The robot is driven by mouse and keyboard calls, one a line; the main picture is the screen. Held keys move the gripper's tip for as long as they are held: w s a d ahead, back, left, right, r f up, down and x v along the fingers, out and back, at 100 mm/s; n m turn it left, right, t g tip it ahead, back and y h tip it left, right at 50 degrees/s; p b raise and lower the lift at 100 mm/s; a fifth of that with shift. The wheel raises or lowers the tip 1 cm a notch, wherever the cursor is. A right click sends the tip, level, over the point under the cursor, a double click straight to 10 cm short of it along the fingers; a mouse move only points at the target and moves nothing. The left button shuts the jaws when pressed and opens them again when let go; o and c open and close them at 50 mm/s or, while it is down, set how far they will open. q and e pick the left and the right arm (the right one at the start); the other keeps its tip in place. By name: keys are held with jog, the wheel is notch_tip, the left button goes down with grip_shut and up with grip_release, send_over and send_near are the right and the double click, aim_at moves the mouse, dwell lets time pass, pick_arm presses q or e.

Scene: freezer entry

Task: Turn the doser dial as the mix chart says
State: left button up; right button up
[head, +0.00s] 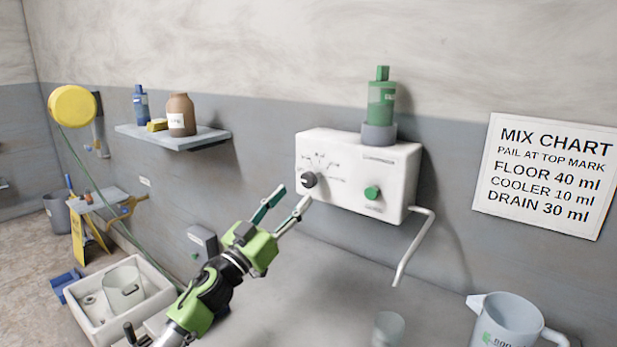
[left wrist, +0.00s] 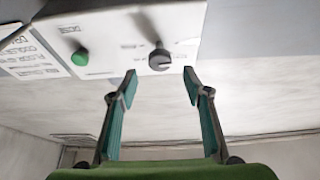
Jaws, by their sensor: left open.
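The white doser box (head: 345,205) is on the wall, with a black dial (head: 308,180) on its left and a green button (head: 372,193) on its right. The marks around the dial are too small to read. A green bottle (head: 381,103) stands upside down on top. The mix chart (head: 547,175) reads floor 40 ml, cooler 10 ml, drain 30 ml, pail at top mark. My left gripper (head: 291,203) is open and empty, just below and left of the dial, apart from it. In the left wrist view the dial (left wrist: 159,60) lies beyond the open fingertips (left wrist: 160,88). My right gripper is out of view.
A bent spout (head: 415,245) hangs from the box's right side. A jug (head: 505,322) and a clear cup (head: 388,328) stand below. A shelf (head: 178,137) with bottles is at left, above a white sink (head: 105,317). A yellow hose reel (head: 73,106) hangs far left.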

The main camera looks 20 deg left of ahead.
aim_at(306, 183)
pick_arm(q)
jog(key=x, duration=0.7)
jog(key=shift+w+p, duration=0.1)
jog(key=shift+p, duration=0.2)
jog(key=shift+w+d, duration=0.1)
jog(key=shift+w, duration=0.15)
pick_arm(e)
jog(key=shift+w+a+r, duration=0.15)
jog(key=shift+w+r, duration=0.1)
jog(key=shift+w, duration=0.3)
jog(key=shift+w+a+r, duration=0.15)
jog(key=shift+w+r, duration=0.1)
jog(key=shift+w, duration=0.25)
pick_arm(q)
jog(key=c, duration=1.1)
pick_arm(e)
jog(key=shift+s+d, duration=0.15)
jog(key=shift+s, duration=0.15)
